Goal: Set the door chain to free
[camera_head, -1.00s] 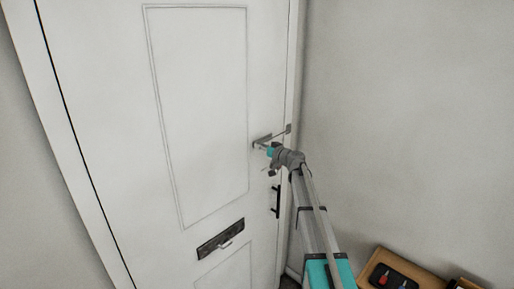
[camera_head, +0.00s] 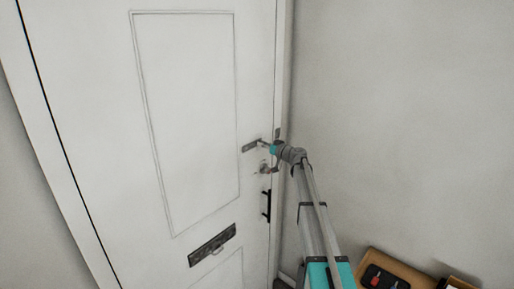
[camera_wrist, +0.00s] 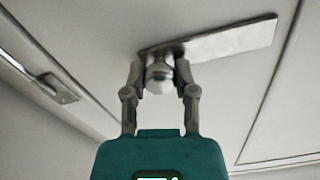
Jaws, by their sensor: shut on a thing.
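A grey metal slotted plate of the door chain (camera_head: 248,147) is fixed on the white door, near its right edge; it also shows in the wrist view (camera_wrist: 232,38). My gripper (camera_head: 268,148) is at the right end of this plate in the head view. In the wrist view my gripper (camera_wrist: 160,78) has its fingers on either side of a round shiny knob (camera_wrist: 159,79), shut on it. The knob is at the plate's left end there; whether it is still in the slot is hidden. A frame bracket (camera_head: 277,133) is right of the plate.
A latch (camera_head: 263,170) and a black handle (camera_head: 266,205) are below on the door. A dark letter slot (camera_head: 212,245) is lower left. A tray with tools (camera_head: 385,278) stands at the lower right. The wall at right is bare.

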